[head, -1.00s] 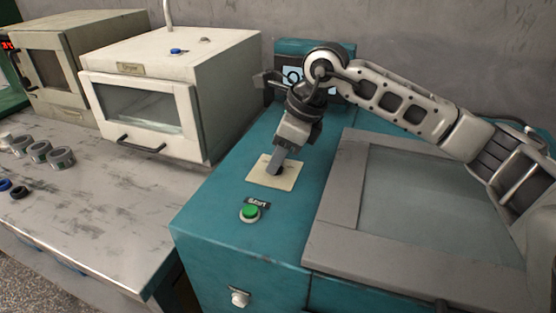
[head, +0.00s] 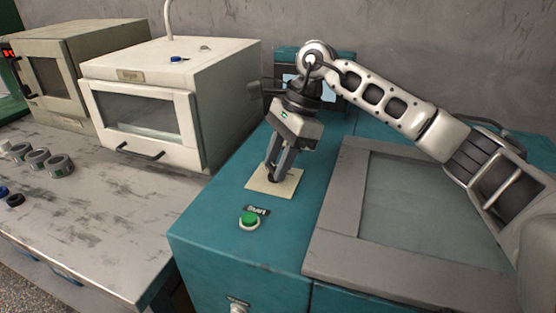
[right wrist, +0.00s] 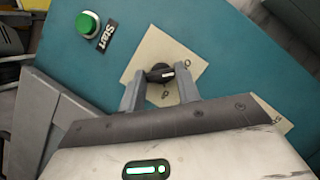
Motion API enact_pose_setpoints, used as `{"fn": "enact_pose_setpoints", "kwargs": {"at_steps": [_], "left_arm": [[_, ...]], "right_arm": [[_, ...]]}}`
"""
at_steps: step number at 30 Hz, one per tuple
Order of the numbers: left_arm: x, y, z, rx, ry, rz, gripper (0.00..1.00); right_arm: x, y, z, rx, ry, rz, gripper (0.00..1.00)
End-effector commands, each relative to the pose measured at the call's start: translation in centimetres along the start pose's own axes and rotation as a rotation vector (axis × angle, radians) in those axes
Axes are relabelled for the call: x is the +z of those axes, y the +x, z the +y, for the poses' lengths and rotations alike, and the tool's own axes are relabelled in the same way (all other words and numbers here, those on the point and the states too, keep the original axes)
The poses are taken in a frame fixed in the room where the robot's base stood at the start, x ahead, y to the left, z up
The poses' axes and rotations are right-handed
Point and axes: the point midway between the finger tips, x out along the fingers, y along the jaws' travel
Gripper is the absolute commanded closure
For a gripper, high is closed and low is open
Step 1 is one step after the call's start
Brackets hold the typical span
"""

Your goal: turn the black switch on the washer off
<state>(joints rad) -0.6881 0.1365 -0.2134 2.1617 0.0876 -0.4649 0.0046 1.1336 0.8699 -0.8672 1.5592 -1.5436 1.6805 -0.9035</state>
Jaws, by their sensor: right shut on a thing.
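The black switch (right wrist: 160,73) sits on a cream plate (head: 259,184) on top of the teal washer (head: 215,228). In the right wrist view the plate (right wrist: 156,48) shows small markings beside the switch. My right gripper (head: 273,178) points down at the plate, and its fingers are closed on the switch, one on each side. In the head view the fingers mostly hide the switch. The right wrist view also shows my right gripper (right wrist: 160,78) around the switch. My left gripper is not in view.
A green start button (head: 249,219) stands in front of the plate. A grey-framed lid (head: 335,205) lies to the right. A white oven (head: 205,95) stands on the metal table (head: 95,210) to the left, with several grey rings (head: 58,166).

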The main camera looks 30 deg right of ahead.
Motion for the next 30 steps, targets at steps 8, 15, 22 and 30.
{"fn": "enact_pose_setpoints", "kwargs": {"at_steps": [8, 15, 22, 30], "left_arm": [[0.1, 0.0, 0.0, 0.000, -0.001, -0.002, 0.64], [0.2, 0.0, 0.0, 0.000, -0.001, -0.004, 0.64], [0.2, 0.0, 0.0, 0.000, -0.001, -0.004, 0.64], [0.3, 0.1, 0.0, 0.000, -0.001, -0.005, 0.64]], "right_arm": [[0.0, -0.2, -0.1, 0.001, -0.015, 0.000, 0.90], [0.0, -0.2, -0.1, 0.000, -0.015, 0.000, 0.62], [0.0, -0.1, -0.1, 0.002, -0.013, 0.000, 0.45], [0.0, -1.3, -0.1, 0.001, -0.011, 0.000, 0.45]]}}
